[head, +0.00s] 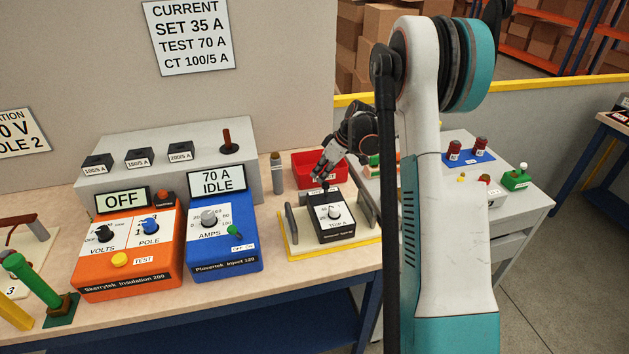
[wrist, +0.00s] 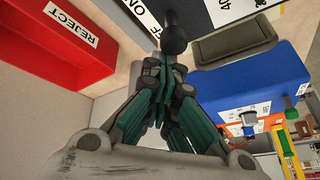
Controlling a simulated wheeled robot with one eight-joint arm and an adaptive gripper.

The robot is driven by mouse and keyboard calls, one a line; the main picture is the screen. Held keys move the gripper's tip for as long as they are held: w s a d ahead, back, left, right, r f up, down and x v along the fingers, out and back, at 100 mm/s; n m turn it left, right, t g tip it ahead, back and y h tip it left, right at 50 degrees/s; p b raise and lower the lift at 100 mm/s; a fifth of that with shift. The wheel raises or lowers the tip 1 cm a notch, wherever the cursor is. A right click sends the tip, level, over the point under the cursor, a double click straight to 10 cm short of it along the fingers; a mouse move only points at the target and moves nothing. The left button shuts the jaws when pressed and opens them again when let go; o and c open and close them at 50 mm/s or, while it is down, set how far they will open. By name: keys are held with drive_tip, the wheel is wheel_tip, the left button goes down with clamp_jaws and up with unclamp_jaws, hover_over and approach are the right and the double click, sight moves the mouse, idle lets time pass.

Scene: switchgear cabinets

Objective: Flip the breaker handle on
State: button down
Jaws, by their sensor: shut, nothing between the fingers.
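The breaker (head: 338,230) is a black box with a dial, sitting between two grey upright brackets on a yellow-edged base. Its handle shows in the wrist view as a dark round-ended lever (wrist: 175,38), beside a white OFF/ON label (wrist: 143,17) that is partly cut off. My gripper (head: 323,174) is over the back edge of the breaker. In the wrist view my gripper (wrist: 168,72) has its fingers together, with the tips right by the handle. I cannot tell whether they touch, nor which way the handle is set.
A red REJECT bin (head: 312,168) stands just behind the breaker, close to my gripper. A blue tester (head: 222,245) reading 70 A IDLE and an orange tester (head: 125,265) reading OFF stand to the left. A grey bracket (head: 366,205) rises on the breaker's right.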

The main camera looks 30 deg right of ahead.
drive_tip(key=shift+s+d+f+y+b, duration=0.2)
drive_tip(key=shift+d+y+b, duration=0.1)
drive_tip(key=shift+d+y, duration=0.2)
drive_tip(key=shift+r, duration=0.15)
drive_tip(key=shift+a+r, duration=0.1)
drive_tip(key=shift+a, duration=0.05)
drive_tip(key=shift+r+p, duration=0.4)
drive_tip(key=shift+r, duration=0.35)
drive_tip(key=shift+w, duration=0.1)
